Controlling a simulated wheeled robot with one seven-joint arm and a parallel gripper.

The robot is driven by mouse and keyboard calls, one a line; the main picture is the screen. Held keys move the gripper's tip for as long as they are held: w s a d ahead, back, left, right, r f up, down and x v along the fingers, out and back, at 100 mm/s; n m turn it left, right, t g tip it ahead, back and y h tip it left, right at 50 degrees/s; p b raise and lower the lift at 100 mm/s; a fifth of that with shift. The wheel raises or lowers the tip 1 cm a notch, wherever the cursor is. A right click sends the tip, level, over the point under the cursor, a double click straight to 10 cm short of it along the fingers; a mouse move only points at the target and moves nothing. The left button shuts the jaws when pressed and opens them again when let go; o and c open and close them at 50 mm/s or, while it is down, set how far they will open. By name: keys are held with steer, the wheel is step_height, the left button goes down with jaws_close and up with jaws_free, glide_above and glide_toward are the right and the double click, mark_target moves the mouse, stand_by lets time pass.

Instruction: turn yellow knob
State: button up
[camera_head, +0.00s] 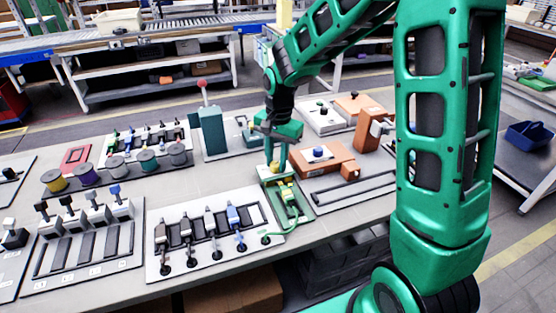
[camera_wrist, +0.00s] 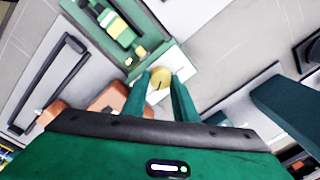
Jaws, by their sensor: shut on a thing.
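The yellow knob (camera_wrist: 160,79) sits on a pale plate at the end of a green fixture (camera_wrist: 118,27). In the head view the green fixture (camera_head: 288,205) stands near the table's front edge, with yellow parts on it. My gripper (camera_wrist: 160,88) reaches down over the fixture, its two green fingers on either side of the knob and closed on it.
Spools (camera_head: 147,160) and a dark green stand (camera_head: 209,130) are behind. Bare table (camera_head: 120,190) lies between boards.

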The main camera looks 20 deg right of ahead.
mark_target(277, 163)
steer(key=shift+w+a+r, duration=0.1)
steer(key=shift+w+a, duration=0.05)
steer(key=shift+w, duration=0.05)
steer(key=o, duration=0.9)
steer(key=shift+o, duration=0.9)
steer(key=shift+s, duration=0.1)
step_height(277, 163, up, 11)
steer(key=shift+s+d+f, duration=0.15)
steer(key=shift+d+f, duration=0.05)
steer(key=shift+d, duration=0.05)
